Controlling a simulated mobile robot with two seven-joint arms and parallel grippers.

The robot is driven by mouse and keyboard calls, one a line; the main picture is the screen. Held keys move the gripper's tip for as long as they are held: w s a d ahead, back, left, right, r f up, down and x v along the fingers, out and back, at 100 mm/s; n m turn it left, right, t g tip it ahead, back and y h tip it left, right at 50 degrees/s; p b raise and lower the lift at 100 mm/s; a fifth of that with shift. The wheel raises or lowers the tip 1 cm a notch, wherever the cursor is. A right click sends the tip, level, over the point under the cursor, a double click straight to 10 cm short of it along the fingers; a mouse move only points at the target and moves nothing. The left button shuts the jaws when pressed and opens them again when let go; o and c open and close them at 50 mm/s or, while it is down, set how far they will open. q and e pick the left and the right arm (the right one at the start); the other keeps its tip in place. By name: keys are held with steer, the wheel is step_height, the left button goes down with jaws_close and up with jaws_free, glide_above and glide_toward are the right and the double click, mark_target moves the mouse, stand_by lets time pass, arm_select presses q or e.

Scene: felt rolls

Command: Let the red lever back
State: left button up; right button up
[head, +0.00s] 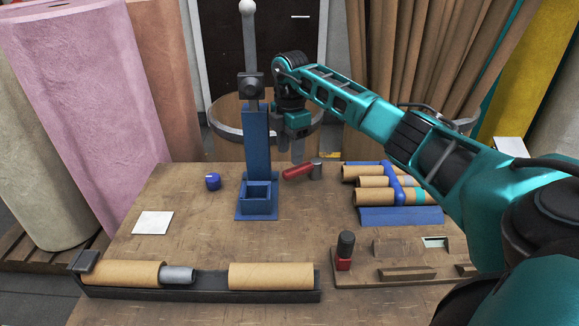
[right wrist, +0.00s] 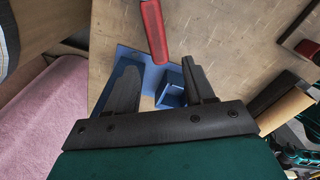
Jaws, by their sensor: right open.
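The red lever (head: 297,173) sticks out to the left from a grey post (head: 317,168) on the table, just right of the blue stand (head: 257,150). My right gripper (head: 289,148) points down beside the blue stand, above and behind the lever in the head view. It is open and holds nothing. In the right wrist view the red lever (right wrist: 153,30) lies beyond the gap between the open fingers (right wrist: 158,85), apart from both. The blue stand's base and box (right wrist: 170,92) show between the fingers. My left gripper is not in view.
A blue rack with cardboard tubes (head: 385,184) stands right of the lever. A dark trough with rolls (head: 200,290) runs along the front left. A board with a black-and-red knob (head: 345,250) is at front right. A blue cap (head: 213,181) and white square (head: 153,222) lie left.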

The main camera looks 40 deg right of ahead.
mark_target(290, 170)
step_height(290, 170, down, 6)
steer(key=shift+r, duration=0.25)
steer(key=shift+c, duration=0.5)
jaws_close()
